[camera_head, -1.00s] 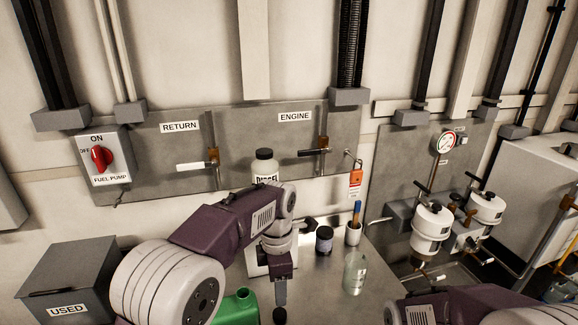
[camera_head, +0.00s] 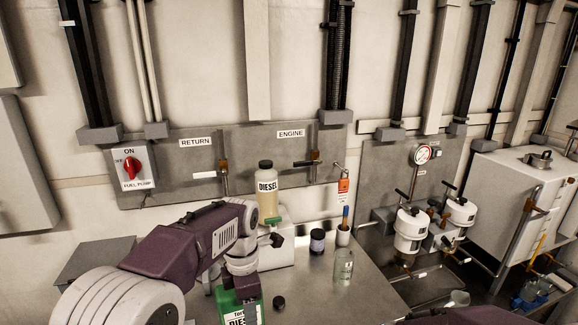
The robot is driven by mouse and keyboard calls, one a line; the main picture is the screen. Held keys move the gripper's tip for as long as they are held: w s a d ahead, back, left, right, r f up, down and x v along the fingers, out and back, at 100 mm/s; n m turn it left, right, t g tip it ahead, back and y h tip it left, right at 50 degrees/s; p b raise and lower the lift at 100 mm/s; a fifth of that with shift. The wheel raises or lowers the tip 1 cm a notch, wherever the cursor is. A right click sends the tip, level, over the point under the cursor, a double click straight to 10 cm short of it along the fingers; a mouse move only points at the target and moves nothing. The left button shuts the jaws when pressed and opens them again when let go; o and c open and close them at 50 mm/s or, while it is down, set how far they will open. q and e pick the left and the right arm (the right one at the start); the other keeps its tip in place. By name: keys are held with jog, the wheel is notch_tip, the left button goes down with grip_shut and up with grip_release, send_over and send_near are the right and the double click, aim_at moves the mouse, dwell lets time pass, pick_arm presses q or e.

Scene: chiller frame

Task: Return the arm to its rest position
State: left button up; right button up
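My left arm comes in from the lower left, its purple and white links bent at the elbow. My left gripper (camera_head: 247,290) points down in front of a green jug (camera_head: 228,309) with a diesel label. I cannot tell if it touches the jug, and its finger gap is not clear. Part of my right arm shows as a dark purple link at the bottom right edge. The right gripper is out of view.
A diesel bottle (camera_head: 266,192) stands on a white box (camera_head: 277,250) behind my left arm. A dark jar (camera_head: 317,241), a brush cup (camera_head: 343,236), a glass beaker (camera_head: 343,266) and a black cap (camera_head: 279,303) are on the metal bench (camera_head: 335,303). White filters (camera_head: 410,231) hang at right.

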pick_arm(q)
jog(key=s+a+f+m+p, duration=0.2)
jog(key=s+a+f+m, duration=0.1)
jog(key=s+m, duration=0.4)
jog(key=s+a+f+m+t+p, duration=0.1)
jog(key=s+a+m, duration=0.4)
jog(key=m, duration=0.9)
notch_tip(320, 180, down, 3)
jog(key=shift+s+a+r+m+p, duration=0.1)
jog(key=shift+s+a+m+p, duration=0.2)
jog(key=shift+s+p, duration=0.65)
jog(key=shift+s, duration=0.15)
